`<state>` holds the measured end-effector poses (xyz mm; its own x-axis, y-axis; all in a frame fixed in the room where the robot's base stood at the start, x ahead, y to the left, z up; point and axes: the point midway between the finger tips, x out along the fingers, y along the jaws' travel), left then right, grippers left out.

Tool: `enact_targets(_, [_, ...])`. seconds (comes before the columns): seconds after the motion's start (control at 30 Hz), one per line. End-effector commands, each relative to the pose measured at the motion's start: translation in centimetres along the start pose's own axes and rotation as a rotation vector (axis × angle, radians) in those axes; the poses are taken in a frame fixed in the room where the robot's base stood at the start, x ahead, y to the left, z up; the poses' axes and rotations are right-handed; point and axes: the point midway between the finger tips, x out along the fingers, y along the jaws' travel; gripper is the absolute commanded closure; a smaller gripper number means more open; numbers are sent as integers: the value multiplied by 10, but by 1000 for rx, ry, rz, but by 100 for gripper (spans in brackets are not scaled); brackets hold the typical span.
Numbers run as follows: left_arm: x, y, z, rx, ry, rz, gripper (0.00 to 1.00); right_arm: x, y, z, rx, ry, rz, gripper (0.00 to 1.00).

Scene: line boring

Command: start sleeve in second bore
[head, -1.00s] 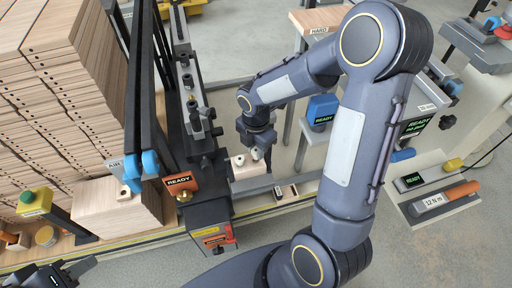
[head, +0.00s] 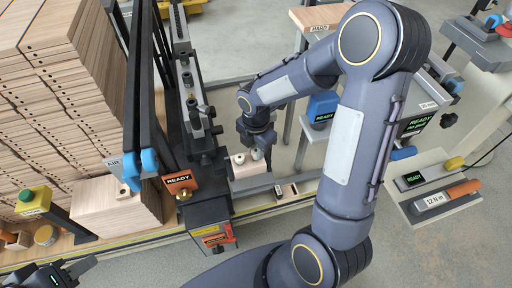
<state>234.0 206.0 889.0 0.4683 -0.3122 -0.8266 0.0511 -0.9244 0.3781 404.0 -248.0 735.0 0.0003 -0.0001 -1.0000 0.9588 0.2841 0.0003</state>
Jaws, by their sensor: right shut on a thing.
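A pale wooden block (head: 243,170) sits on the grey fixture beside the black boring machine. Its top shows a light round spot at the left, and another at the right, close to my fingers. My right gripper (head: 264,156) points down at the block's right side. It is shut on a small part, probably the sleeve, which is mostly hidden by the fingers. I cannot tell whether the sleeve touches the second bore. My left gripper (head: 62,272) is at the bottom left corner, partly cut off, far from the block; its opening is unclear.
A small tray (head: 291,192) with slots lies just right of the block. The black machine with an orange READY sign (head: 180,181) stands close on the left. Stacked boards (head: 60,90) fill the far left. A torque station (head: 440,205) stands at the right.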

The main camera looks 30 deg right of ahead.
Motion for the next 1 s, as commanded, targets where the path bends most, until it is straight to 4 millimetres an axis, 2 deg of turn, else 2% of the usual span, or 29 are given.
enact_targets(0.67, [11,-5,6,0,0,0,64,18,0,0,0,0,-1,100])
enact_targets(0.7, [10,-5,5,0,0,0,64,17,0,0,0,0,-1,71])
enact_targets(0.87, [10,-5,5,0,0,0,64,16,0,0,0,0,-1,51])
enact_targets(1.0, [10,-5,5,0,0,0,64,16,0,0,0,0,-1,51])
